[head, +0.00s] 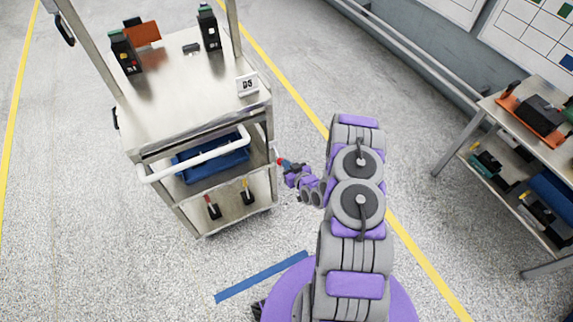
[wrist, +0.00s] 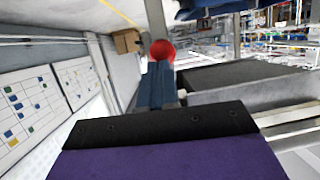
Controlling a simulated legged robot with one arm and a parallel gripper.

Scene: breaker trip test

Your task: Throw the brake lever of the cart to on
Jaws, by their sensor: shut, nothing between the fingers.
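The cart (head: 130,118) stands left of centre in the head view, with a white push handle (head: 200,157). A red round knob (head: 279,161) shows at the cart's right side, and I take it for the end of the brake lever. It is also in the wrist view (wrist: 162,50), just past my fingertips; its shaft is hidden. My gripper (head: 285,164) is at the knob, coming from the right. Its blue fingers (wrist: 157,82) are shut with nothing between them. I cannot tell whether they touch the knob. No on or off marking is readable.
A workbench (head: 492,103) stands at the right. Floor between cart and bench is clear.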

